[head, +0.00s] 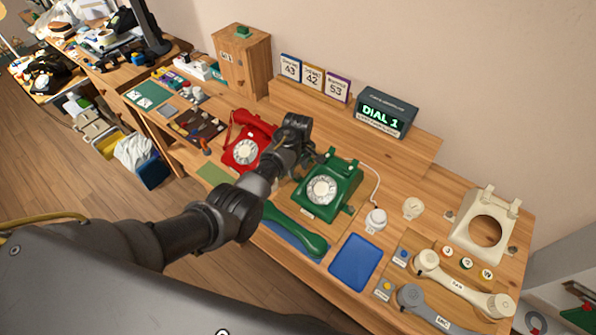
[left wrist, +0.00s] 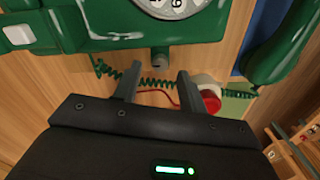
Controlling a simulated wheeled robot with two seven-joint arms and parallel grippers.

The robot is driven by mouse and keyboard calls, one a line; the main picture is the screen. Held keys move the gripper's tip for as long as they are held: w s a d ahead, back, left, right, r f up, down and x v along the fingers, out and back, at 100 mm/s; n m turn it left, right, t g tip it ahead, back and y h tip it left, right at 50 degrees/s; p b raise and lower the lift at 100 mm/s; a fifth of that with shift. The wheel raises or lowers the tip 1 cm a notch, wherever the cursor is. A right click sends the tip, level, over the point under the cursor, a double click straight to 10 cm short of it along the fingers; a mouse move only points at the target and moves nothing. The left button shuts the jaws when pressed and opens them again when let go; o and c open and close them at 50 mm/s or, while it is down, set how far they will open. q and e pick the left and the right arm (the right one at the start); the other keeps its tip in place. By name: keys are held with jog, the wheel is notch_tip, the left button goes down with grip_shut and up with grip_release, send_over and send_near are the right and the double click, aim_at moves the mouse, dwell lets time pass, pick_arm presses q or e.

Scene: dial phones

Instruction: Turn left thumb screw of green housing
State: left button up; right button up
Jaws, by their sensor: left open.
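The green housing (head: 335,183) is a dial phone body on the bench, with a white dial. Its left side also fills the top of the left wrist view (left wrist: 120,42). A small grey thumb screw (left wrist: 160,57) sticks out of that side. In the head view my arm hides this screw. My left gripper (head: 313,159) is beside the housing's left side. In the left wrist view my left gripper (left wrist: 157,78) is open and empty, its two fingers pointing at the housing with the screw lined up between them, just beyond the tips. My right gripper is not in view.
A red dial phone (head: 246,145) stands close on the left. The green handset (head: 296,232) lies in front of the housing, beside a blue mat (head: 356,262). A cream housing (head: 480,225) stands at right. A green coiled cord (left wrist: 155,83) hangs near my fingers.

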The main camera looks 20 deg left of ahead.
aim_at(298, 177)
pick_arm(q)
jog(key=shift+f, duration=1.35)
grip_shut()
